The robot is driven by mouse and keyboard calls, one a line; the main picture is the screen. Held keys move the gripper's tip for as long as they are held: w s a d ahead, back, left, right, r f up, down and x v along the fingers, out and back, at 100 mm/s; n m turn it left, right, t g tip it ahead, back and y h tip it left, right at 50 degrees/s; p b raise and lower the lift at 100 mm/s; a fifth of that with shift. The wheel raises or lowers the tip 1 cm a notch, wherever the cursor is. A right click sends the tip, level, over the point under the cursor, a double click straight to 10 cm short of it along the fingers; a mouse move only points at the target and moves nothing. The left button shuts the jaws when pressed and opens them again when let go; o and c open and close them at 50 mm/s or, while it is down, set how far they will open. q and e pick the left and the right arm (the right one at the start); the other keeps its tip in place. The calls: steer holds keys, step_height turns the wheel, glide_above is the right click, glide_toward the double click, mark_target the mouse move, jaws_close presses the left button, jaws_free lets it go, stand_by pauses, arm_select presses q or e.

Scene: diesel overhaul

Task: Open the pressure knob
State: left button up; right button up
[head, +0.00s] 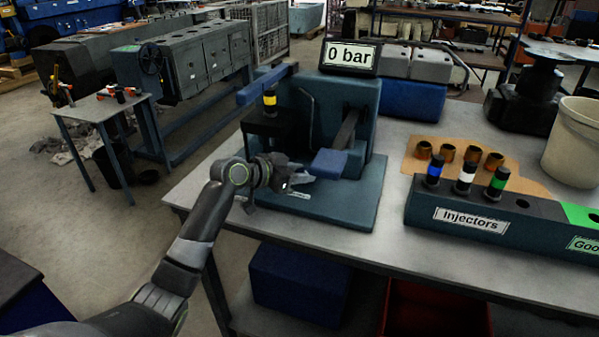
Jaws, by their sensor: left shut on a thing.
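The injector tester (345,205) stands on the grey bench, and its display (349,57) reads 0 bar. My left gripper (300,180) is at the front of the tester, low and just left of the blue lever end (329,163). It is shut on the pressure knob, which the gripper hides almost fully, so I cannot tell how far the knob is turned. An injector with a yellow band (270,101) stands upright in the tester's holder (268,124), above and behind my gripper. My right gripper is not in view.
To the right, a rack labelled Injectors (470,220) holds blue, white and green banded injectors. Several brass cups (447,153) stand on a brown mat behind it. A white bucket (572,142) is at the far right. The bench front before the tester is clear.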

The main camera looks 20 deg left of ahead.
arm_select(q)
steer(key=shift+d+r+n+p, duration=0.15)
steer(key=shift+n+p, duration=0.15)
steer(key=shift+p, duration=0.2)
steer(key=n+y+p, duration=0.1)
steer(key=y+p, duration=0.1)
steer(key=p, duration=0.1)
steer(key=n+t+y+p, duration=0.1)
steer(key=n+y+p, duration=0.1)
steer(key=p, duration=0.1)
steer(key=n+t+y+p, duration=0.1)
steer(key=n+p, duration=0.1)
steer(key=p, duration=0.1)
steer(key=shift+s+d+r+y+p, duration=0.2)
steer(key=shift+d+y+p, duration=0.1)
steer(key=shift+d+y, duration=0.1)
steer(key=shift+d+f+n+t+y+p, duration=0.1)
steer(key=shift+n+t+y+p, duration=0.2)
steer(key=shift+n+y+p, duration=0.35)
steer(key=shift+w+f+n+y, duration=0.1)
steer(key=shift+n+y, duration=0.85)
steer(key=shift+y, duration=0.4)
steer(key=o, duration=0.7)
steer(key=shift+w+f, duration=0.1)
steer(key=shift+f, duration=0.05)
